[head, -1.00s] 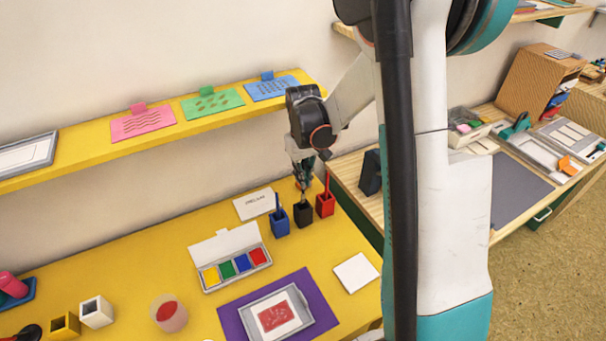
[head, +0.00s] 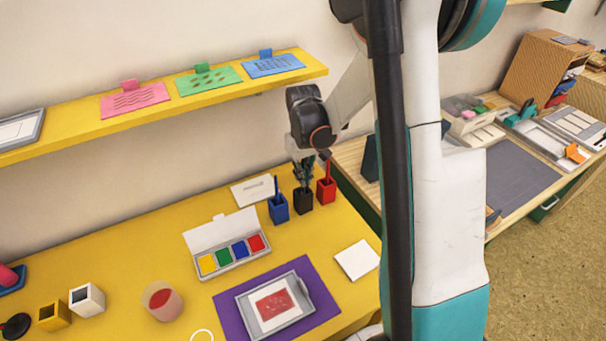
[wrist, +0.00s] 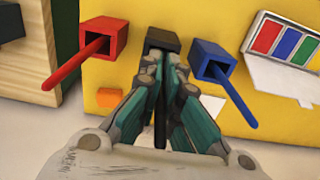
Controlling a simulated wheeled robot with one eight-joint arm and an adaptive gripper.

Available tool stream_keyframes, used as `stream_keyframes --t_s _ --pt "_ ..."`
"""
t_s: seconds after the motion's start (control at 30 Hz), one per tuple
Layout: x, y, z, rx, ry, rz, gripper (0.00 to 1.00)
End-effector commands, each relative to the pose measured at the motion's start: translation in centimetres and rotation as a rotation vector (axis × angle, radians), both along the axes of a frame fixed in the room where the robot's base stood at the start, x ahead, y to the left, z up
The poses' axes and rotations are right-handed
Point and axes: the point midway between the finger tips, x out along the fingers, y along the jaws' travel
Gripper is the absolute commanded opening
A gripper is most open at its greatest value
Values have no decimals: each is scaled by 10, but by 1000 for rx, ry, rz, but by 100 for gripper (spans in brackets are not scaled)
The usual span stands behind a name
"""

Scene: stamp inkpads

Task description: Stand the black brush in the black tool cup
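The black tool cup (head: 303,202) stands on the yellow table between a blue cup and a red cup. In the wrist view the black cup (wrist: 162,38) lies just beyond my fingertips, its inside mostly hidden. My gripper (head: 304,180) points down right above the black cup in the head view. In the wrist view my gripper (wrist: 164,68) has its teal fingers drawn together on the thin black brush (wrist: 160,125), whose handle runs between them towards the camera. The brush's lower end is hidden by the fingers, so I cannot tell how deep it sits in the cup.
The blue cup (head: 278,208) and red cup (head: 326,190) each hold a stick of their own colour, close on either side. A white card (head: 253,191) and a paint box (head: 228,255) are nearby. The yellow shelf (head: 150,100) runs along the wall.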

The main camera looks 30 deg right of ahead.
Motion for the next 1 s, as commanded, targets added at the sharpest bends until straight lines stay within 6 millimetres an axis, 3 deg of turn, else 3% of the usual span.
stream_keyframes --t_s 0.2,0.33,0.73,0.87,1.0 --pt "0 0 0 0 0 0 0" --pt "0 0 0 0 0 0 28" --pt "0 0 4 0 0 0 28" --pt "0 0 19 0 0 0 28" --pt "0 0 46 0 0 0 28"
